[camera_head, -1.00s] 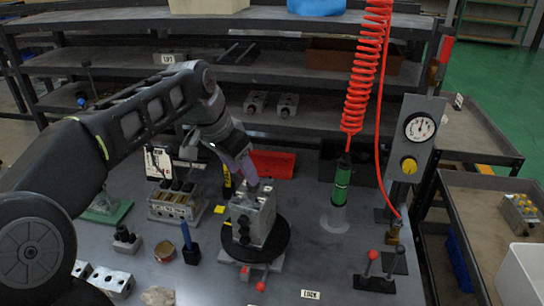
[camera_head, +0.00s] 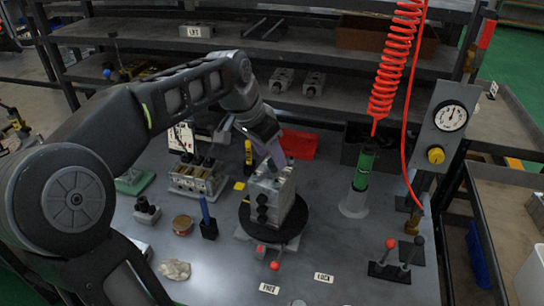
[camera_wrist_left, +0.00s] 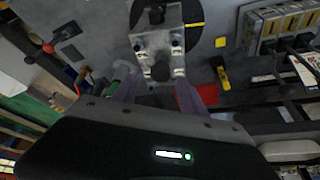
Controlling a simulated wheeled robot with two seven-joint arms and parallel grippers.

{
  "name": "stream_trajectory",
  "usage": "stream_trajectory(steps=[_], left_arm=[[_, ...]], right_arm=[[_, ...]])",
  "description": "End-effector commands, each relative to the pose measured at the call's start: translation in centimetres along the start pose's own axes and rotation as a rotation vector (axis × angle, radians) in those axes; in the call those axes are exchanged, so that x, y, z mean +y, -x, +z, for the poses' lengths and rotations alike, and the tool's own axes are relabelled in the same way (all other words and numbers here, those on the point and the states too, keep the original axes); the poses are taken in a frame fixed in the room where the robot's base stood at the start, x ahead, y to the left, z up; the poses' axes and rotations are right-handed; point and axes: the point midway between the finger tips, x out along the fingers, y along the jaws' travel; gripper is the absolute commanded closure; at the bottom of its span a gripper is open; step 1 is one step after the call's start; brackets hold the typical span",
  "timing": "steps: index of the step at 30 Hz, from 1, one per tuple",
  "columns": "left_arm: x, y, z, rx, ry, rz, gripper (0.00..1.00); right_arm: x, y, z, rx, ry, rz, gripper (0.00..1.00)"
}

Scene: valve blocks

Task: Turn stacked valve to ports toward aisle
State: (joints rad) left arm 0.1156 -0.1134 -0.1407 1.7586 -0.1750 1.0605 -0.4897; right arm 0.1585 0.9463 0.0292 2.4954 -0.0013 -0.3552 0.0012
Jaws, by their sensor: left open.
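The stacked grey metal valve block (camera_head: 272,196) stands upright on a black round turntable (camera_head: 291,230) in the head view. Dark round ports show on its face toward the front left. My left gripper (camera_head: 271,158) reaches down at the block's far upper side. In the left wrist view the valve block (camera_wrist_left: 158,42) shows from above, with a black knob on it. The left gripper's purple-grey fingers (camera_wrist_left: 158,92) are open, one to each side of the block's near end. I cannot tell whether they touch it. My right gripper is not in view.
A green cylinder (camera_head: 363,172) stands right of the turntable below a red coiled hose (camera_head: 397,60). A gauge panel (camera_head: 446,125) and red-knobbed levers (camera_head: 390,262) are farther right. A valve manifold (camera_head: 196,180) and blue-handled tool (camera_head: 207,222) stand left. A red bin (camera_head: 299,144) is behind.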

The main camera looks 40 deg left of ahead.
Motion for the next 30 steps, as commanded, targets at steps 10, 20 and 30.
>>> stream_trajectory(steps=[10,20,30], left_arm=[[0.0,-2.2,0.0,0.001,0.0,-0.001,0.5],[0.0,-2.2,0.0,0.001,0.0,-0.001,0.65],[-0.1,-2.2,0.0,0.001,0.0,-0.001,0.92]], right_arm=[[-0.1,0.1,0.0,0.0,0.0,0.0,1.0],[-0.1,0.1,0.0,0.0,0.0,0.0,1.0],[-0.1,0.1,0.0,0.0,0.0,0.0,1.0]])
